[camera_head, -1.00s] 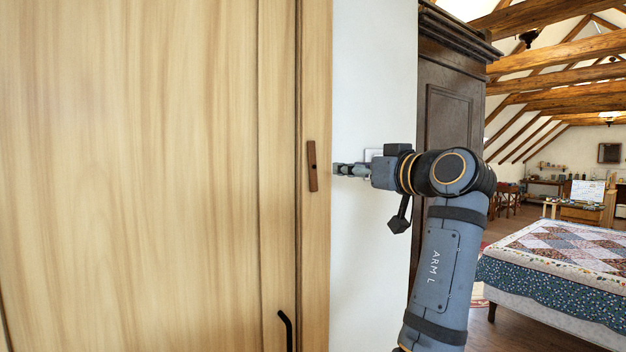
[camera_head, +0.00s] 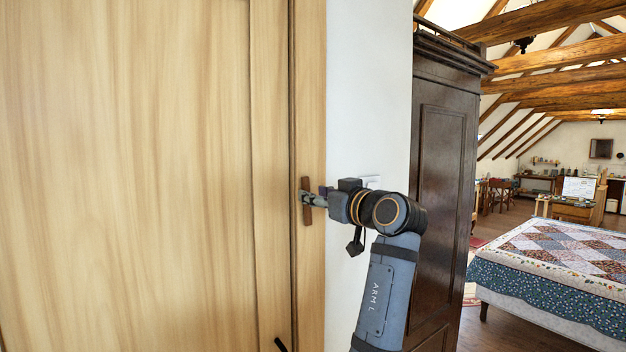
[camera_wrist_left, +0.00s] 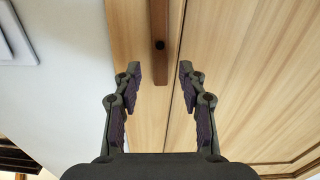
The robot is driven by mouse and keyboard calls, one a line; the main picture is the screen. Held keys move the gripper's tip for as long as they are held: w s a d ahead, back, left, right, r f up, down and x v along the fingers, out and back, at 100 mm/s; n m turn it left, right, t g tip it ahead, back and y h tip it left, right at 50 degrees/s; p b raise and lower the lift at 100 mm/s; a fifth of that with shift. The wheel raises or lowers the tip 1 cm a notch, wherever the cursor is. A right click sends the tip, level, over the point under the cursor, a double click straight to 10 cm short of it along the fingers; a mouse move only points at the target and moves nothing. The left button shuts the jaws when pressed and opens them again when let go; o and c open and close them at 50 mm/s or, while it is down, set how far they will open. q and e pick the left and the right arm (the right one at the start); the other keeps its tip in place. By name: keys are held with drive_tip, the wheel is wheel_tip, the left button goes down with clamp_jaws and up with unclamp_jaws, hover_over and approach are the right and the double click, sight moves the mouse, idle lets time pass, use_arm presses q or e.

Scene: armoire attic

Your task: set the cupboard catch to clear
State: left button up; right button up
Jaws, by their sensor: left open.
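The cupboard catch (camera_head: 306,183) is a narrow dark brown wooden bar, standing about upright on the pale wood frame beside the door. My left gripper (camera_head: 311,199) reaches it from the right and covers part of its middle. In the left wrist view the catch (camera_wrist_left: 160,25) runs down from the top edge, with a dark screw in it. There my left gripper (camera_wrist_left: 160,75) is open, and the end of the catch shows between its two fingertips. I cannot tell whether either finger touches it. My right gripper is not in view.
The pale wood door (camera_head: 130,180) fills the left, with a black handle (camera_head: 281,344) at the bottom edge. A white wall (camera_head: 365,100) with a switch plate lies right of the frame. A dark armoire (camera_head: 440,200) and a quilted bed (camera_head: 560,260) stand farther right.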

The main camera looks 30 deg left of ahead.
use_arm(q)
drive_tip(key=shift+x, duration=1)
drive_tip(key=shift+s+d, duration=0.1)
clamp_jaws()
drive_tip(key=shift+m, duration=0.5)
unclamp_jaws()
